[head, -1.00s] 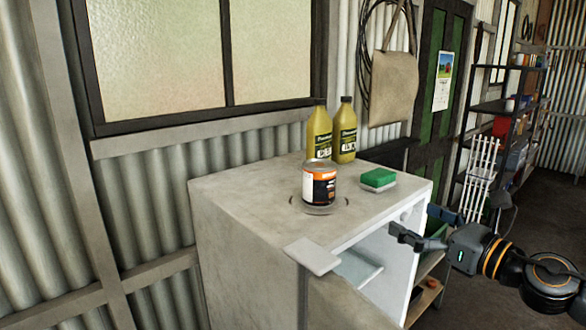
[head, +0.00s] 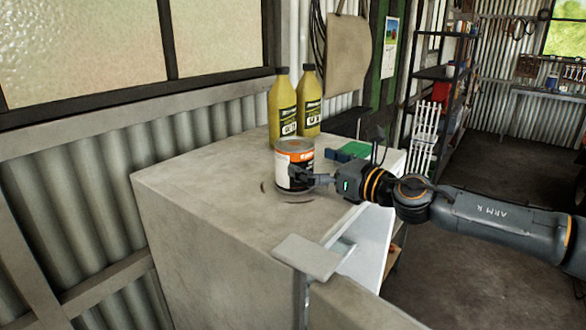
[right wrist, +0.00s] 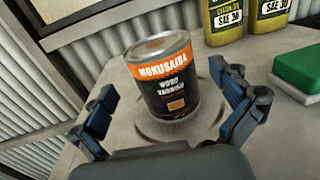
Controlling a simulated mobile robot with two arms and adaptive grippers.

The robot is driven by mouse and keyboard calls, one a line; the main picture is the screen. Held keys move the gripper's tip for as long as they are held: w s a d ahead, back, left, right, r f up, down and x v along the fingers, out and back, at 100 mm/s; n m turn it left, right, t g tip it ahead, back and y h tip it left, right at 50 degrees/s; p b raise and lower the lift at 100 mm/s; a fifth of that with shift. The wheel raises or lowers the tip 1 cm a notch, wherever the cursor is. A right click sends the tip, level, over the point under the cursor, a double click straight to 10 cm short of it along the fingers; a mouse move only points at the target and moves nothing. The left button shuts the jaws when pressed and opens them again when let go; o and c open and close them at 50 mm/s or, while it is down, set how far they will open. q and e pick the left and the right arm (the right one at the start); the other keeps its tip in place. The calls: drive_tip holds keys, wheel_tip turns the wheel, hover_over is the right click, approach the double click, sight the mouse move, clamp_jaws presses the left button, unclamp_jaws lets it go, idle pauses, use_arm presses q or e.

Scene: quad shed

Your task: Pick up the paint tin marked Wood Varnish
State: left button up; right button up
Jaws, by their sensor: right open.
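The paint tin (head: 287,157), with an orange band and a black label, stands upright on top of the pale cabinet. In the right wrist view the tin (right wrist: 164,82) reads "Mokusaiba Wood Varnish". My right gripper (head: 315,170) reaches in from the right and is open at the tin. In the right wrist view the fingers of my right gripper (right wrist: 170,112) are spread to either side of the tin, with gaps visible beside it. In the head view the gripper hides part of the tin's lower right. My left gripper is not in view.
Two yellow-green oil bottles (head: 283,108) stand close behind the tin. A green sponge (right wrist: 299,70) lies to the right of the tin; my gripper partly covers it in the head view. The cabinet top (head: 215,205) is bare left of the tin. Its door stands open at the front.

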drive_tip(key=shift+w+a, duration=0.45)
drive_tip(key=b+x, duration=0.1)
drive_tip(key=x, duration=0.2)
drive_tip(key=shift+w+a+r+b, duration=0.15)
drive_tip(key=shift+w+r+b, duration=0.1)
drive_tip(key=shift+b, duration=0.15)
drive_tip(key=shift+w+a, duration=0.3)
drive_tip(key=shift+a, duration=0.05)
drive_tip(key=shift+s+d, duration=0.1)
drive_tip(key=shift+d, duration=0.05)
drive_tip(key=shift+c, duration=0.4)
drive_tip(key=shift+d+r, duration=0.1)
drive_tip(key=c, duration=1.4)
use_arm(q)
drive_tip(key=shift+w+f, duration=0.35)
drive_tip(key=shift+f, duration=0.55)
use_arm(e)
drive_tip(key=shift+c, duration=1.3)
drive_tip(key=shift+r, duration=0.1)
